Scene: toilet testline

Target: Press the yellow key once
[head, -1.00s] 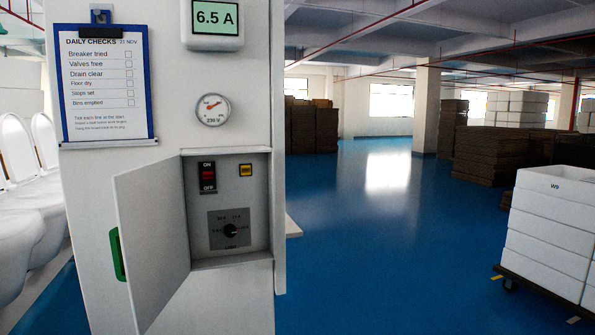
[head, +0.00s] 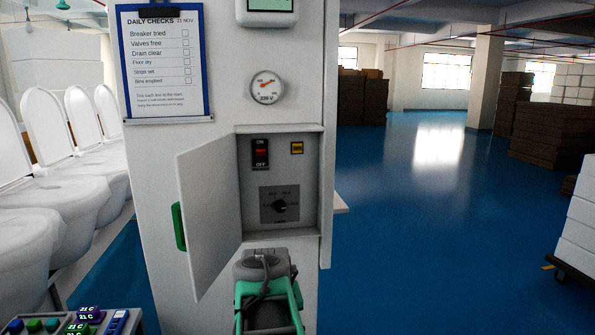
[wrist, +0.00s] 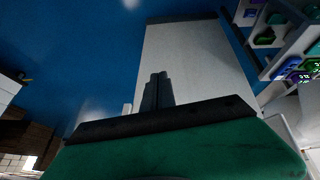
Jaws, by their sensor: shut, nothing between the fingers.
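The yellow key (head: 297,148) is a small square button inside the open cabinet box (head: 322,200) on the white column, right of the red ON/OFF switch (head: 261,152). My gripper shows in the wrist view (wrist: 157,92) with its two dark fingers together and nothing between them. In the head view my arm's grey and green end stands in front of the column, below the box. The fingertips cannot be made out there. The yellow key is unobstructed in the head view and apart from my arm. I cannot make it out in the wrist view.
The cabinet door (head: 211,215) with its green handle (head: 179,226) stands open to the left. A dial (head: 279,206) sits below the key. A console with coloured keys (head: 75,325) is at lower left, near white toilets (head: 75,185).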

